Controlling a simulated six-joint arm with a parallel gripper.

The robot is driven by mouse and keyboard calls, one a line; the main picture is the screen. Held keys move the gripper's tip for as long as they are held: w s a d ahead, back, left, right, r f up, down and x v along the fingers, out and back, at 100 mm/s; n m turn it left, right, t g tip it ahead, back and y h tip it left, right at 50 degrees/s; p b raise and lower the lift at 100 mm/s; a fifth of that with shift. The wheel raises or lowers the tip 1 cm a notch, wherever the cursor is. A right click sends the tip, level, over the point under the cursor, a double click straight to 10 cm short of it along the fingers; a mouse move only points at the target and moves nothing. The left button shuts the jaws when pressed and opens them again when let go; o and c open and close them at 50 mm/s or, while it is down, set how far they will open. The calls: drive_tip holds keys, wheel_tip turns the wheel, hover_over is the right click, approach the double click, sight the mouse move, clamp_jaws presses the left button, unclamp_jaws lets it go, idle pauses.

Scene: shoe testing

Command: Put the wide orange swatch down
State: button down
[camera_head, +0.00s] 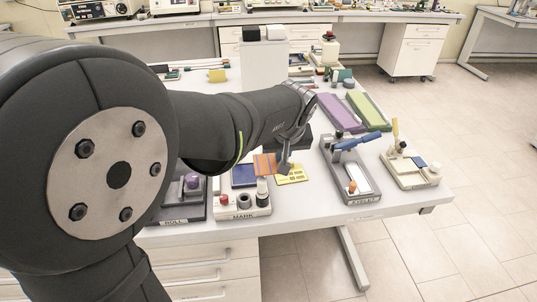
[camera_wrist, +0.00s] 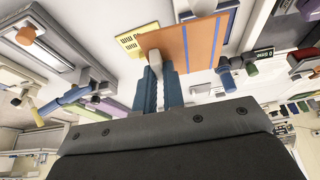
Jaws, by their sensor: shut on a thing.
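The wide orange swatch (camera_head: 264,165) has blue stripes and is in my gripper (camera_head: 284,168), over the table between a dark blue pad and a yellow plate. In the wrist view the orange swatch (camera_wrist: 190,45) spans out from between the blue fingers of my gripper (camera_wrist: 155,66), which are shut on its edge. I cannot tell whether the swatch touches anything beneath it. The arm hides part of the table behind it.
The dark blue pad (camera_head: 244,176) and yellow plate (camera_head: 291,175) lie close by. The MARK station (camera_head: 242,206) stands in front, the EYELET press (camera_head: 350,170) to the right. Purple (camera_head: 337,112) and green (camera_head: 368,110) slabs lie farther back.

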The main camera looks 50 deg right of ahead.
drive_tip(key=w+f, duration=0.1)
drive_tip(key=w, duration=0.2)
drive_tip(key=w+f, duration=0.2)
drive_tip(key=w, duration=0.1)
drive_tip(key=w+f, duration=0.2)
drive_tip(key=w, duration=0.1)
drive_tip(key=shift+d+f, duration=0.1)
drive_tip(key=shift+d, duration=0.25)
drive_tip(key=shift+f, duration=2)
drive_tip(key=shift+f, duration=0.1)
drive_tip(key=c, duration=1.8)
unclamp_jaws()
drive_tip(key=shift+o, duration=1.4)
